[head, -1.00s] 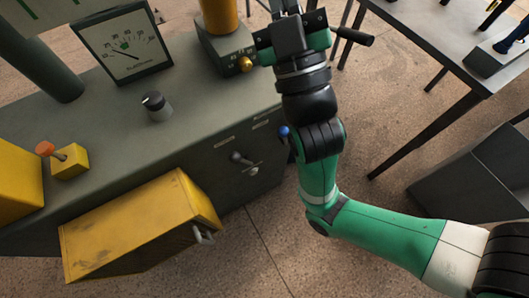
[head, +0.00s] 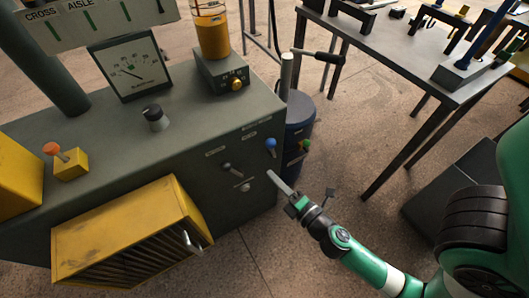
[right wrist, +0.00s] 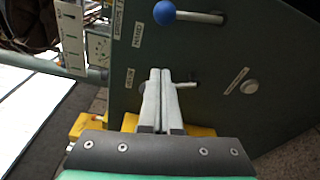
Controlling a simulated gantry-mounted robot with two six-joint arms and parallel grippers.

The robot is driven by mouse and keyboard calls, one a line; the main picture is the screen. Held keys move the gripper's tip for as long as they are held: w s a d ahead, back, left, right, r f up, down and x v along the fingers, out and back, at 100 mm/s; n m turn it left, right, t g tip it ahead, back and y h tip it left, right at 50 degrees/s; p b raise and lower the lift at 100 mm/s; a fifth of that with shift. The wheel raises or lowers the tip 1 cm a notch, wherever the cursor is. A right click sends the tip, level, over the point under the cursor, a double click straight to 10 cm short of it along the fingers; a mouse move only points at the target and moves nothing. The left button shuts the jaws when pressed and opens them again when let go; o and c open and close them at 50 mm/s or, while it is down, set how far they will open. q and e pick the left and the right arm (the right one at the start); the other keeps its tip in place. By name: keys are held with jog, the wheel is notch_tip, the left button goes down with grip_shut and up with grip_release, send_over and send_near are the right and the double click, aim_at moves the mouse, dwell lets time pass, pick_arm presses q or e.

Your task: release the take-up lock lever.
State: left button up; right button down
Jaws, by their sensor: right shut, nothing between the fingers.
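The grey cabinet's front panel carries a blue-knobbed lever (head: 270,145) and, to its left, a small dark-tipped lever (head: 230,168). Their labels are too small to read, so I cannot tell which is the take-up lock lever. My right gripper (head: 271,174) is shut and empty, its fingers pointing toward the panel just below the blue knob. In the right wrist view its closed fingers (right wrist: 160,72) partly cover a small metal lever (right wrist: 187,85); contact cannot be told. The blue knob (right wrist: 164,12) shows beyond the fingertips. My left gripper is not in view.
A yellow vented box (head: 130,235) with a handle juts out left of the levers. A dark blue drum (head: 298,125) with a green knob (head: 305,145) stands beside the cabinet. A dark table (head: 400,70) is at the right. Open floor lies between.

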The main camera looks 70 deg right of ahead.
aim_at(270, 147)
jog(key=p+x, duration=0.1)
jog(key=x, duration=0.2)
jog(key=p+x, duration=0.1)
jog(key=x, duration=0.3)
jog(key=p+x, duration=0.1)
jog(key=x, duration=0.2)
jog(key=shift+w+d+r, duration=0.1)
jog(key=shift+d+r, duration=0.1)
jog(key=shift+r, duration=0.1)
jog(key=s+p, duration=0.1)
jog(key=s+d+p, duration=0.2)
jog(key=shift+r, duration=0.3)
jog(key=shift+s+f, duration=0.1)
jog(key=shift+f, duration=0.05)
